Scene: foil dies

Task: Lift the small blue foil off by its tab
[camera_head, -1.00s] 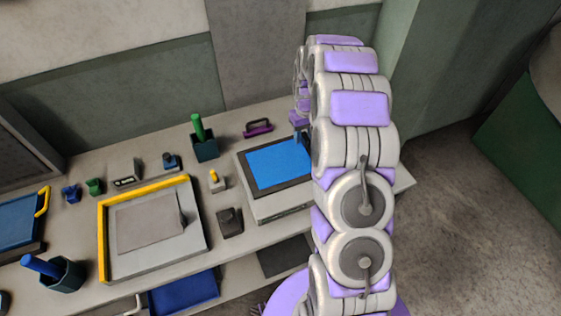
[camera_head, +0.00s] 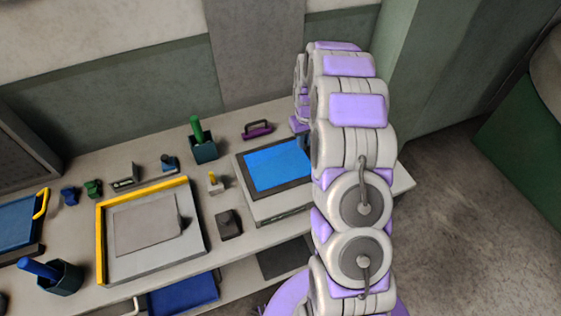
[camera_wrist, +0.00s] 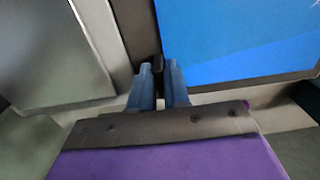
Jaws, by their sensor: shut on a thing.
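The small blue foil (camera_head: 270,168) lies within a dark frame on a pale block right of centre in the head view. My arm hides its right part. In the wrist view the blue foil (camera_wrist: 235,40) fills the upper right. My gripper (camera_wrist: 158,78) has its two blue fingers close together at the foil's left edge in that view. They are shut on a small dark tab (camera_wrist: 157,66) that stands up between them. The foil looks flat on its block; I cannot see a gap under it. In the head view the fingers are mostly hidden behind my arm.
Left of the block stand a dark knob (camera_head: 229,224) and a small yellow-topped piece (camera_head: 214,183). A yellow-edged tray (camera_head: 102,240) holds a grey sheet (camera_head: 148,224). A green-handled holder (camera_head: 204,148) and a purple handle (camera_head: 257,130) stand behind.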

